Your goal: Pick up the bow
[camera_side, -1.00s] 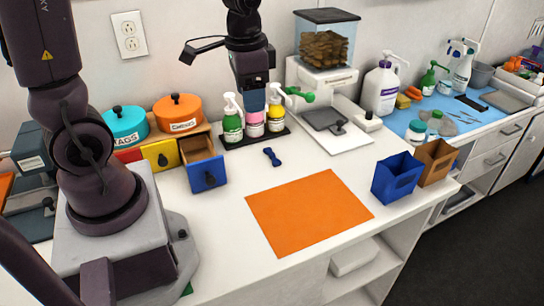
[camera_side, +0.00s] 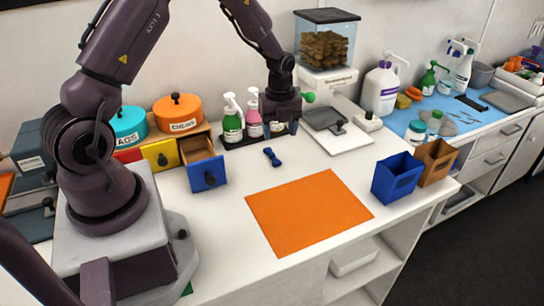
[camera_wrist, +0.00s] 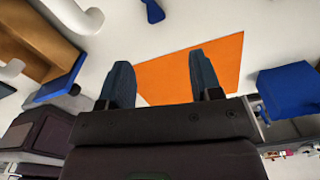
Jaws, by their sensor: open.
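The bow (camera_side: 271,156) is small and dark blue. It lies on the white counter between the open drawer and the orange mat in the side view. The bow also shows at the top edge of the wrist view (camera_wrist: 154,11), partly cut off. My gripper (camera_side: 283,129) is above the counter, a little behind and to the right of the bow, in front of the pump bottles. In the wrist view my gripper (camera_wrist: 159,66) has its two fingers wide apart, with nothing between them.
Pump bottles (camera_side: 232,124) stand close behind my gripper. An open blue-fronted drawer (camera_side: 208,175) juts out left of the bow. The orange mat (camera_side: 310,210) lies flat in front. A blue bin (camera_side: 398,178), an orange bin (camera_side: 436,162) and a scale (camera_side: 338,130) are to the right.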

